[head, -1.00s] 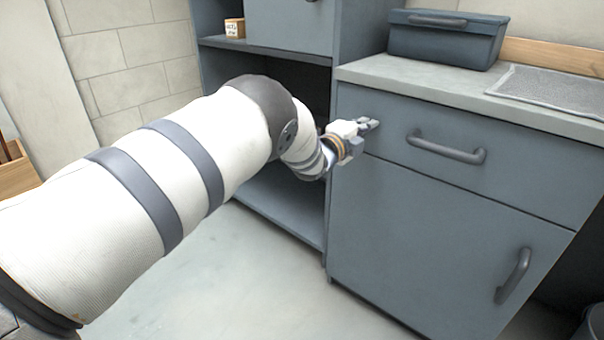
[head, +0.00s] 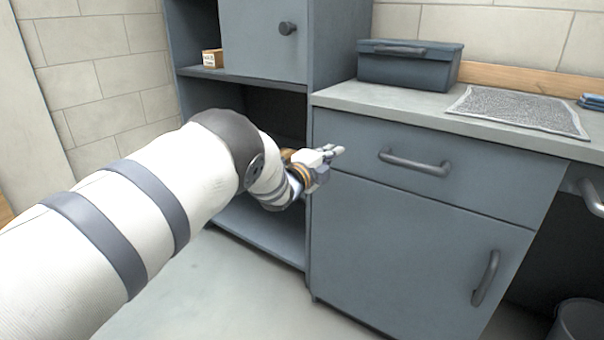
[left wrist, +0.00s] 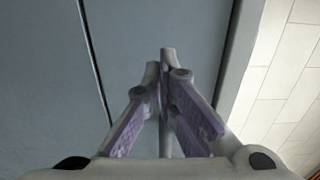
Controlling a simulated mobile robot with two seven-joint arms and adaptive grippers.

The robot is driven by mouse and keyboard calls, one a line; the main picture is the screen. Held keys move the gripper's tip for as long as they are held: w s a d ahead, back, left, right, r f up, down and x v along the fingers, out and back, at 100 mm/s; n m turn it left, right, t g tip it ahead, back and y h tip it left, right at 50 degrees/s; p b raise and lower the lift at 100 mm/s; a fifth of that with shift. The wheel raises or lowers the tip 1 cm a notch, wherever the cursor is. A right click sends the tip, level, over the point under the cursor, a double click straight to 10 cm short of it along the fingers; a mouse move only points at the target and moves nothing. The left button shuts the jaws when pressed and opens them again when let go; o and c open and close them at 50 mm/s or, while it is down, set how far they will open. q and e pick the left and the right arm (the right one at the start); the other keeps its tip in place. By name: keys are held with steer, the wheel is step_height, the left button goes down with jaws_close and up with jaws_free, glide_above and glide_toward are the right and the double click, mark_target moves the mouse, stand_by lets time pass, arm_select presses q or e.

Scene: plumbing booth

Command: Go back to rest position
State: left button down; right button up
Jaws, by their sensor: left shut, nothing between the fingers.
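My left gripper (head: 338,150) is extended in front of the grey-blue cabinet, near the left end of its top drawer (head: 430,165). In the left wrist view its two fingers (left wrist: 163,62) meet at the tips, shut with nothing between them. Behind them in that view is a flat grey-blue panel with dark seams. I cannot tell whether the fingertips touch the cabinet front. My left arm crosses the head view from the lower left. My right gripper is not in view.
A dark toolbox (head: 410,66) and a grey mat (head: 520,110) lie on the counter (head: 375,98). The lower door (head: 400,250) is shut. An open shelf unit with a small box (head: 212,58) stands at left. A bin (head: 580,320) stands at lower right. Floor at lower middle is clear.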

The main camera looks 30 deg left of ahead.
arm_select(q)
steer(key=s+p, duration=0.2)
steer(key=s, duration=0.7)
steer(key=s+d+f+n+g+y+p, duration=0.1)
steer(key=s+f+n+g+p, duration=0.3)
steer(key=s+f, duration=0.65)
steer(key=s+d+f+n+g+y+p, duration=0.1)
steer(key=s+d+f+n+g+p, duration=0.1)
steer(key=s+f+n+g, duration=0.8)
steer(key=s+d+r+n+g+p, duration=0.1)
steer(key=s+d+r+g+p, duration=0.1)
steer(key=s, duration=1.1)
steer(key=s+d+r+n+g+h+p, duration=0.1)
steer(key=s+d+r+n+g+p, duration=0.1)
steer(key=s, duration=1.1)
steer(key=s+d+r+n+g+p, duration=0.1)
steer(key=s+d+r+g+p, duration=0.1)
steer(key=s, duration=1.1)
steer(key=shift+s+d+r+n, duration=0.2)
steer(key=shift+d+n, duration=0.2)
steer(key=shift+d, duration=0.4)
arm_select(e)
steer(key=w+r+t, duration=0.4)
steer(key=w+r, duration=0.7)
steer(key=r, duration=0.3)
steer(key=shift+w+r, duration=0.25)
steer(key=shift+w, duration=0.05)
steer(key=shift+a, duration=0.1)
